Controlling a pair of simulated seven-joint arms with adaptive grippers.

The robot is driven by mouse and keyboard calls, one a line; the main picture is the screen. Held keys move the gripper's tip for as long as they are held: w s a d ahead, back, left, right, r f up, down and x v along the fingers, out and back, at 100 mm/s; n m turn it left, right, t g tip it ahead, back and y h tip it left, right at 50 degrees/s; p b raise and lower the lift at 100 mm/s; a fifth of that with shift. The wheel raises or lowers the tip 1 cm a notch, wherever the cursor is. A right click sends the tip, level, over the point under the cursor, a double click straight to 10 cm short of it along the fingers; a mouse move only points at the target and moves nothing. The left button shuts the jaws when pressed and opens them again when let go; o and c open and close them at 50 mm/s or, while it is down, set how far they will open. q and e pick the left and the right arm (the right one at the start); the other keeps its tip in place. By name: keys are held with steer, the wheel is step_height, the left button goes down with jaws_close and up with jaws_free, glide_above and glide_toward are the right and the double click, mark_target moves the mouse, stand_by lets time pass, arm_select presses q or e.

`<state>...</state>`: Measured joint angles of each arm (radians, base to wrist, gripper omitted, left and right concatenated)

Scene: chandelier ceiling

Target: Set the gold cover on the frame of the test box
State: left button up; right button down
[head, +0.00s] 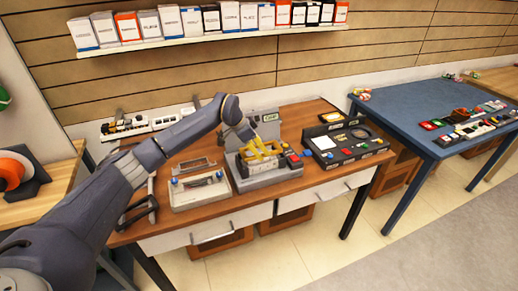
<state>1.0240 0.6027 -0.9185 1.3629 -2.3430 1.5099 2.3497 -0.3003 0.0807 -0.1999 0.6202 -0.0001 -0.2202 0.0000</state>
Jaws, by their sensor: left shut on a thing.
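My left arm comes in from the left and reaches over the wooden workbench. My left gripper (249,141) is small in the view and points down to the right. It is shut on the gold cover (263,151), a yellow piece that sits tilted above the grey test box (265,178). I cannot tell whether the cover touches the frame of the box, as the gripper and cover hide part of it. Red and dark parts show at the right side of the box. My right gripper is not in view.
A pale tray (198,193) with dark tools stands left of the box. A black panel with buttons (346,144) stands to its right. A grey unit with a green display (268,119) is behind. A blue table (420,105) stands farther right. A shelf of boxes (215,36) hangs above.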

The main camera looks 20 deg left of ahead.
arm_select(q)
steer(key=shift+f, duration=1.5)
stand_by(1.6)
steer(key=o, duration=1.2)
steer(key=shift+r, duration=0.15)
steer(key=shift+r, duration=2.85)
